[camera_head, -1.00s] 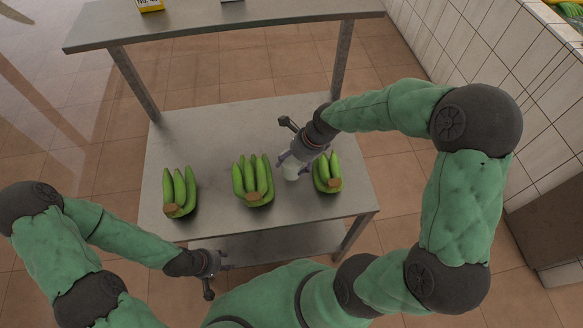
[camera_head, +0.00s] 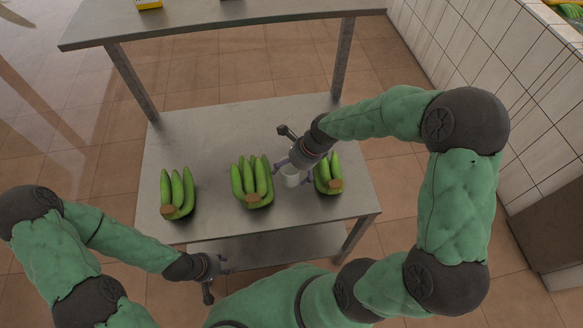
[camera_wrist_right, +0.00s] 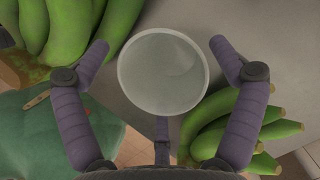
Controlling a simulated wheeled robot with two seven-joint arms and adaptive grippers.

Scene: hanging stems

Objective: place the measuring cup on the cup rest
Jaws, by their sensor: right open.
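The measuring cup (camera_head: 291,177) is pale and round, on the steel table between two banana bunches. In the right wrist view the cup (camera_wrist_right: 163,72) shows from above as a pale round opening. My right gripper (camera_wrist_right: 160,62) is open, its purple side fingers spread apart on both sides of the cup with visible gaps. In the head view my right gripper (camera_head: 293,169) is right at the cup. I cannot make out a separate cup rest; it may be hidden under the cup. My left gripper (camera_head: 213,270) hangs low by the table's front edge, its fingers unclear.
Green banana bunches stand at the left (camera_head: 178,194), middle (camera_head: 252,184) and right (camera_head: 328,175) of the steel table (camera_head: 215,130). The middle and right bunches are close to the cup. The table's back part is clear. A raised shelf (camera_head: 240,20) spans behind.

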